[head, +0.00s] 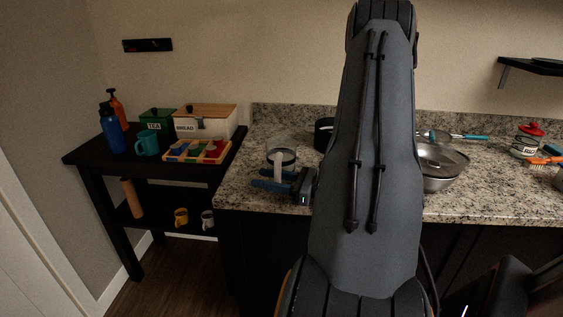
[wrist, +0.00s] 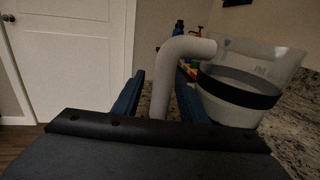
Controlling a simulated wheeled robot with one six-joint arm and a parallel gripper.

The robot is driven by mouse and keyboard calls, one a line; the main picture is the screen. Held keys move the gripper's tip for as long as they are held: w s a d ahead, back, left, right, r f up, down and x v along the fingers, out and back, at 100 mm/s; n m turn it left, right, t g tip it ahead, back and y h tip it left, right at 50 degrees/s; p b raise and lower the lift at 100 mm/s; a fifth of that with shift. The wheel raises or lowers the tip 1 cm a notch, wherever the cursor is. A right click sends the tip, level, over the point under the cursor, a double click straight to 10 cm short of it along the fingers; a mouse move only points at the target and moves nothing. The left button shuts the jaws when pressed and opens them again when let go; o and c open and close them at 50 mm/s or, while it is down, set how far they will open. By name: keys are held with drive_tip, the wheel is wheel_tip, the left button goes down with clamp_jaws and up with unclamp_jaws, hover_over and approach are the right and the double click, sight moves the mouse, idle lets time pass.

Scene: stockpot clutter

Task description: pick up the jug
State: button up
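The jug (head: 283,155) is clear with a dark band and a pale handle. It stands on the left part of the granite counter in the head view. In the wrist view the jug (wrist: 240,88) fills the upper right, and its handle (wrist: 163,85) rises between my fingers. My gripper (wrist: 160,105) is open, with one blue finger on each side of the handle and gaps showing. In the head view my gripper (head: 273,179) is at the near side of the jug, low over the counter. The handle's lower end is hidden by my gripper.
A dark pot (head: 324,134) stands right of the jug, partly hidden by my arm. A metal pan (head: 441,165) and a red-lidded jar (head: 526,140) are farther right. A black side table (head: 91,151) at left holds bottles, a teal mug and boxes.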

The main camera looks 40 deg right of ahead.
drive_tip(key=shift+w, duration=0.2)
clamp_jaws()
drive_tip(key=shift+r, duration=0.1)
idle(0.4)
